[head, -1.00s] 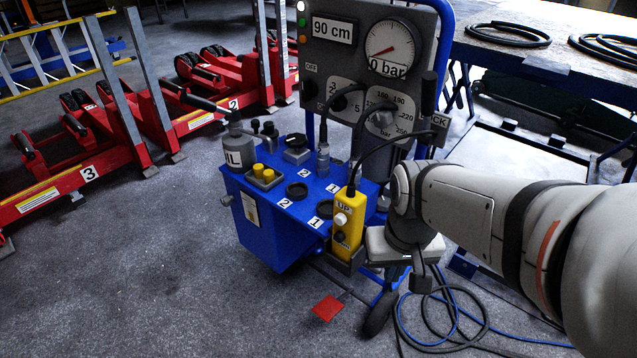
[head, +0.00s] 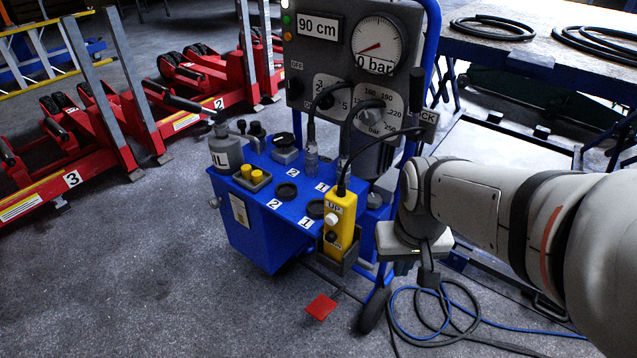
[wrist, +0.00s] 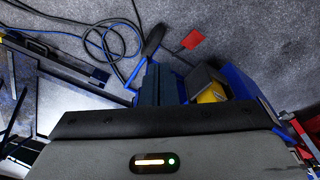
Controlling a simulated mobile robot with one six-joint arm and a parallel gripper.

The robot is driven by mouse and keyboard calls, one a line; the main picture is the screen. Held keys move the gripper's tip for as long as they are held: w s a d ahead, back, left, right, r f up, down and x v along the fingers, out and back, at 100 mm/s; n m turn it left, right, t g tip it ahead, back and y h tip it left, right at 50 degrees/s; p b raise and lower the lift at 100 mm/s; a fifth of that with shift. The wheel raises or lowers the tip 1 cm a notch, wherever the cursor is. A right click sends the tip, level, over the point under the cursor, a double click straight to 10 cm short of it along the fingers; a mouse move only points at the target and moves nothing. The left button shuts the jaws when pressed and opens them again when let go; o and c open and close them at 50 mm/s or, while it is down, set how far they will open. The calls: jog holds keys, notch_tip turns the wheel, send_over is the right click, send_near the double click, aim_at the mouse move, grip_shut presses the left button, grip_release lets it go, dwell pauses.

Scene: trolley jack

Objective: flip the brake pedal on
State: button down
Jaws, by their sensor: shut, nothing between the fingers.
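The red brake pedal (head: 321,307) is a flat square plate low over the floor, at the foot of the blue trolley (head: 240,245), left of its black wheel (head: 373,310). In the wrist view the red pedal (wrist: 192,39) shows above and right of the fingers, clear of them. My gripper (head: 429,278) points down, right of the trolley's yellow control box (head: 340,222) and well above the floor. Its fingers (wrist: 161,75) are together and empty, apart from the pedal.
Blue and black hoses (head: 430,315) lie coiled on the floor below my gripper. The gauge panel (head: 350,60) rises behind the trolley. Red jacks (head: 90,170) stand at the left. A lift table (head: 535,65) is at the right. The floor left of the pedal is clear.

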jog(key=w+d+f+n+t+p, duration=0.1)
jog(key=w+d+f+n+t, duration=0.15)
jog(key=w+f, duration=0.7)
jog(key=w+d+f+n+t+p, duration=0.15)
jog(key=w+d+f, duration=0.35)
jog(key=w, duration=0.7)
jog(key=w+a+f+n+y+p, duration=0.1)
jog(key=a+f+n+y, duration=0.15)
jog(key=f, duration=0.45)
jog(key=a+f+n+y, duration=0.1)
jog(key=a+f, duration=0.2)
jog(key=f, duration=0.5)
jog(key=s+a+f+n+g+y+p, duration=0.1)
jog(key=s+a+f+y, duration=0.4)
jog(key=f, duration=0.4)
jog(key=shift+s+a+f+g+y, duration=0.15)
jog(key=shift+s+a+g+y, duration=0.2)
jog(key=shift+s+a, duration=0.7)
jog(key=shift+w+a+f+n, duration=0.1)
jog(key=shift+w+a+n, duration=0.05)
jog(key=shift+w+n, duration=0.1)
